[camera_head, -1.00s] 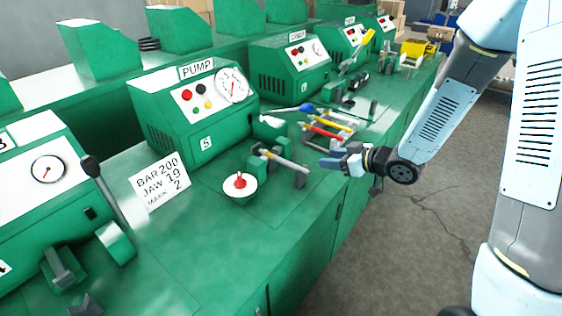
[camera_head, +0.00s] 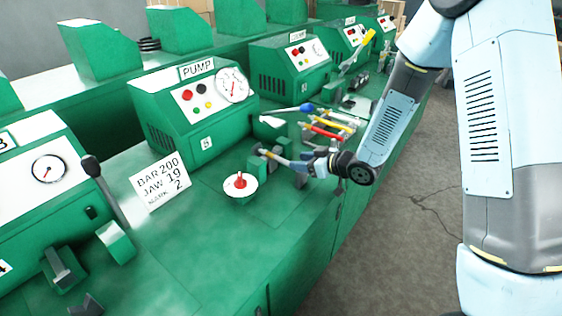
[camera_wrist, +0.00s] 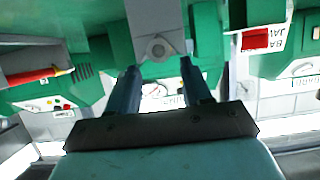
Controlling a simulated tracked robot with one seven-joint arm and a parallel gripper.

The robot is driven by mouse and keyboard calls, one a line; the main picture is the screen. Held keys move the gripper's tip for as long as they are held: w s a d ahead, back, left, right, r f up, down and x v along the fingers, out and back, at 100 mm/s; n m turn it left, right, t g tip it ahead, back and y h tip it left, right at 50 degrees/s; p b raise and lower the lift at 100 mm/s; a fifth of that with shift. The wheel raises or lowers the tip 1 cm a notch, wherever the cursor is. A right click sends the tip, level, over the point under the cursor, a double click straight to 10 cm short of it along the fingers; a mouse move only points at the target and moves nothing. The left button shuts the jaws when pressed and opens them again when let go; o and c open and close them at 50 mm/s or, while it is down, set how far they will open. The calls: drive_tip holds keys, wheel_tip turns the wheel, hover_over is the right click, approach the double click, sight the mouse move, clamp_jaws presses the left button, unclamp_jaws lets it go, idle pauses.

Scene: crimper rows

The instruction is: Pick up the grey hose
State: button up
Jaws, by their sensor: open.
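The grey hose (camera_head: 276,157) lies roughly level across the small green crimper head (camera_head: 258,165) in front of the PUMP machine. Its right end runs toward a dark grey rest (camera_head: 300,179), and my gripper partly covers it there. My gripper (camera_head: 308,164) is open at that right end, reaching in from the right. In the wrist view, my two dark fingers (camera_wrist: 157,78) stand apart. A grey part with a round, holed end (camera_wrist: 157,48) shows between and beyond them; I cannot tell whether it is the hose end or the rest. No grip on the hose shows.
A rack of coloured hoses (camera_head: 326,130) lies behind my gripper. A white dish with a red knob (camera_head: 240,186) stands front left of the crimper. The PUMP machine (camera_head: 195,105) and a sign card (camera_head: 161,183) stand further left.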

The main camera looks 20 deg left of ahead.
sight(283, 161)
drive_tip(key=x, duration=0.3)
drive_tip(key=shift+s+a+f, duration=0.2)
drive_tip(key=shift+f, duration=0.05)
drive_tip(key=shift+w+a+f, duration=0.2)
drive_tip(key=shift+w+a, duration=0.05)
drive_tip(key=shift+a, duration=0.2)
clamp_jaws()
